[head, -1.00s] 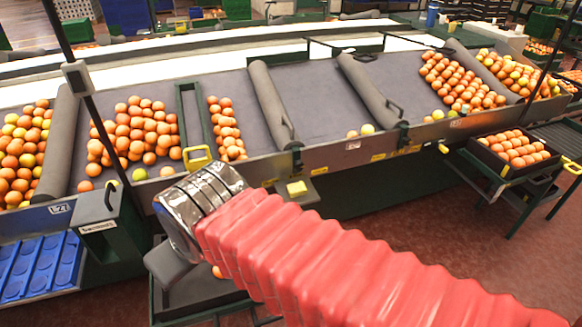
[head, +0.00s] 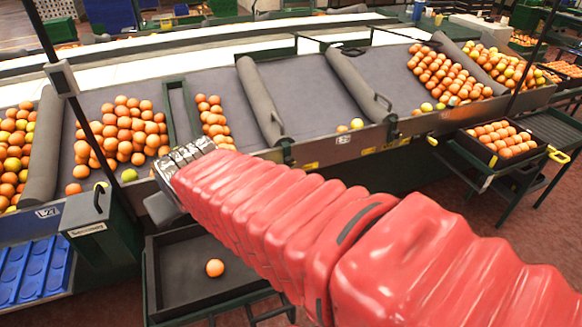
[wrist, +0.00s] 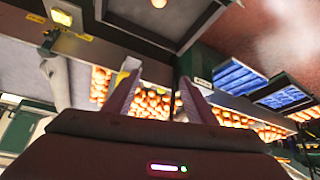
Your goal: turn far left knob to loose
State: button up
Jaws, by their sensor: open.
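The long sorting bench front (head: 345,140) carries small yellow tags and signs, too small to read as settings. My gripper (wrist: 157,74) is open in the wrist view, its two fingers apart with nothing clearly between them. In the head view my wrist hides the fingers and part of the bench's front edge.
Below the bench a dark tray (head: 190,295) holds one orange (head: 215,268). A green box with a label (head: 100,232) and blue trays (head: 35,268) stand at left. Oranges (head: 125,130) lie on the bench between grey rollers (head: 262,100). A crate of oranges (head: 500,140) stands right.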

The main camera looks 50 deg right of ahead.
jog(key=w+d+f+m+t+h, duration=0.1)
jog(key=w+d+f+m, duration=0.15)
jog(key=w+d, duration=0.45)
jog(key=w+d+f+m+t+h, duration=0.15)
jog(key=d+f, duration=0.25)
jog(key=d, duration=0.7)
jog(key=w+d+f+m+t+h, duration=0.15)
jog(key=w+d+f, duration=0.3)
jog(key=d, duration=0.45)
jog(key=m+t+h, duration=0.3)
jog(key=m+t, duration=0.1)
jog(key=m, duration=0.2)
send_near(290, 164)
jog(key=v, duration=0.5)
jog(key=shift+f, duration=0.2)
jog(key=x, duration=1.3)
jog(key=shift+w+d+r, duration=0.2)
jog(key=shift+w+r, duration=0.05)
jog(key=shift+w, duration=0.05)
